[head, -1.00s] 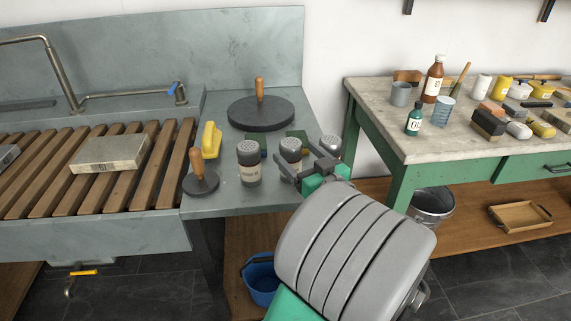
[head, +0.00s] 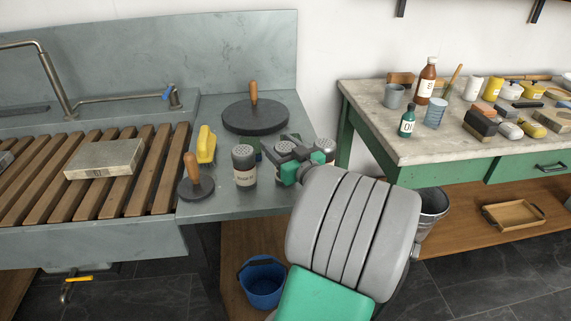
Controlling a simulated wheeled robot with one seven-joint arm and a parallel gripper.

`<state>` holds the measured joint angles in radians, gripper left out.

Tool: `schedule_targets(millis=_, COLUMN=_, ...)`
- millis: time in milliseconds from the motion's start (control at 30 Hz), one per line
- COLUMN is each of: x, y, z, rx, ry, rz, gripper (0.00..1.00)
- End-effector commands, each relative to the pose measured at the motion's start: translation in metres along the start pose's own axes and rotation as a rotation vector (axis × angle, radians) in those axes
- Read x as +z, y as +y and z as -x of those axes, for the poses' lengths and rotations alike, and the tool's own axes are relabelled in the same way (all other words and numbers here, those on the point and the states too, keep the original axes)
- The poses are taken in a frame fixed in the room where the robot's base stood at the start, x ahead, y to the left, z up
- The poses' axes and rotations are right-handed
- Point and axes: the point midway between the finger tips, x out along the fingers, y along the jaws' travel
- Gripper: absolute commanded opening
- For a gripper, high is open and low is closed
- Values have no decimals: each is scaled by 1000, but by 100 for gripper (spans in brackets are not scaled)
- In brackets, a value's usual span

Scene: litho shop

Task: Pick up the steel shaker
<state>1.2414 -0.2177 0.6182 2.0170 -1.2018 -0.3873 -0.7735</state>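Three shakers stand in a row on the grey stone counter (head: 225,205). The middle one (head: 285,148) has a greyer perforated top and is largely hidden by my gripper. The right one (head: 325,146) looks plain metallic, and its lower part is hidden by my gripper and wrist. I cannot tell for certain which is the steel shaker. My gripper (head: 284,158), with dark fingers and green parts, is at the middle shaker. Its finger gap and any contact are unclear.
A slatted rack (head: 40,185) lies left. A cluttered green table (head: 385,135) stands right. A blue bucket (head: 262,284) is below.

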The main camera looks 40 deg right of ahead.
Motion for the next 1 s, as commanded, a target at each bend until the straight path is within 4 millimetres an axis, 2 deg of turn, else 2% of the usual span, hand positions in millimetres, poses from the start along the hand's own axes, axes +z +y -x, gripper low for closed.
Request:
schedule_targets(millis=67, x=0, y=0, z=0, rx=0, ry=0, rz=0, gripper=48)
schedule_targets(millis=567, x=0, y=0, z=0, rx=0, ry=0, rz=0, gripper=7)
schedule_targets(millis=867, x=-3, y=0, z=0, rx=0, ry=1, rz=1, gripper=6)
schedule_targets(millis=1000, x=-15, y=-1, z=0, rx=-2, ry=3, rz=3, gripper=6)
